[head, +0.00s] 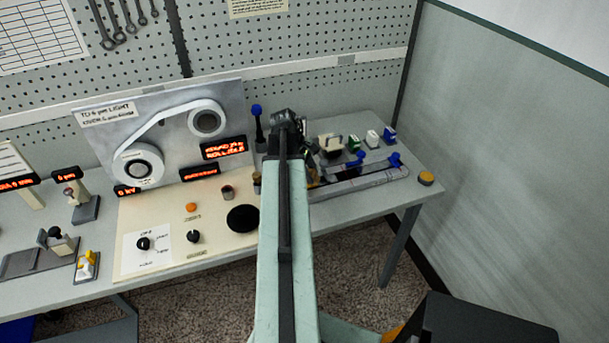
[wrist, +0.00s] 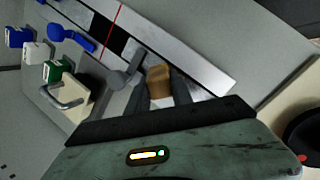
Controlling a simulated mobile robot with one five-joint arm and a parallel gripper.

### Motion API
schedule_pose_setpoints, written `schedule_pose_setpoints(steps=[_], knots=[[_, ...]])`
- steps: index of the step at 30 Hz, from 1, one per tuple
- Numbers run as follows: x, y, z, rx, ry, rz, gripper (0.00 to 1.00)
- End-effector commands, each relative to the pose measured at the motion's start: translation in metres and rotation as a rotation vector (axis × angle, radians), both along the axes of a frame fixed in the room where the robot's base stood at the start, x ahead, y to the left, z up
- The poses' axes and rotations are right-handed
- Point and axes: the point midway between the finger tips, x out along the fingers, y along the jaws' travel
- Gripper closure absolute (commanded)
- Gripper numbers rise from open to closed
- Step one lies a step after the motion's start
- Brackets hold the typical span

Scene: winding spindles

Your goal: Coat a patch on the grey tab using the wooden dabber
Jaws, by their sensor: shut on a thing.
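My gripper (wrist: 160,92) is shut on the wooden dabber (wrist: 158,76), a brown block between its two dark fingers. The dabber's end is over or against the pale metal rail; I cannot tell whether it touches. A small grey piece with a rounded end (wrist: 117,80) lies just left of the dabber in the wrist view and may be the grey tab. In the head view my arm covers the dabber and most of my gripper, above the right part of the bench. No coating is clear to see.
The long rail (wrist: 192,58) has a dark gap and a red line. In the head view, a panel with reels (head: 175,130) stands left, and a round black pad (head: 243,218) lies near my arm.

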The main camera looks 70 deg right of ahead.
Motion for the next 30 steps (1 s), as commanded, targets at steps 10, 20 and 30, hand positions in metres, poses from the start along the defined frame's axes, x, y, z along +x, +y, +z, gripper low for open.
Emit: schedule_pose_setpoints(steps=[10,20,30], knots=[[-0.006,-0.006,0.001,0.0,-0.001,0.0,1.0],[-0.006,-0.005,0.033,0.0,-0.001,0.0,1.0],[-0.006,-0.005,0.063,0.0,-0.001,0.0,1.0]])
